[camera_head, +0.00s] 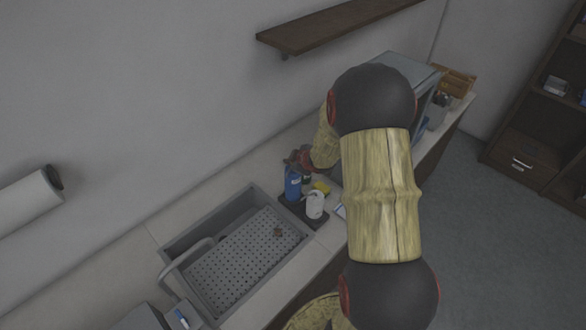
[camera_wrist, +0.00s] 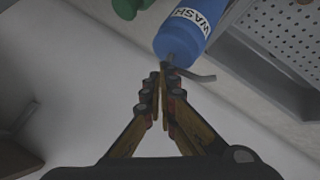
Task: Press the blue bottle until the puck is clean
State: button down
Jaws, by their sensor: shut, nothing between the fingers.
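The blue bottle (camera_head: 292,186) stands on a dark tray by the right end of the sink. In the wrist view the blue bottle (camera_wrist: 192,32) has a white "WASH" label and a grey pump spout. My gripper (camera_wrist: 163,72) is shut and empty, with its fingertips right at the pump top; I cannot tell whether they touch it. In the head view my gripper (camera_head: 300,158) is small and partly hidden, just above the bottle. A small brown piece (camera_head: 278,232), likely the puck, lies on the perforated sink plate; its surface is too small to judge.
The grey sink (camera_head: 172,250) has a curved faucet (camera_head: 190,252). On the dark tray (camera_head: 304,219) stand a white bottle (camera_head: 315,204) and a yellow item (camera_head: 321,188). A green bottle (camera_wrist: 127,8) is beside the blue one. A wall shelf (camera_head: 325,28) hangs above.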

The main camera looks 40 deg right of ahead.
jog(key=shift+f, duration=0.15)
jog(key=shift+f+b, duration=0.3)
jog(key=shift+b, duration=0.05)
jog(key=shift+f+b, duration=0.4)
jog(key=shift+f, duration=0.1)
dwell(0.7)
jog(key=shift+r, duration=0.1)
jog(key=shift+r+p, duration=0.85)
jog(key=shift+p, duration=0.05)
notch_tip(320, 180, up, 5)
jog(key=p, duration=0.4)
jog(key=shift+p, duration=0.35)
dwell(0.6)
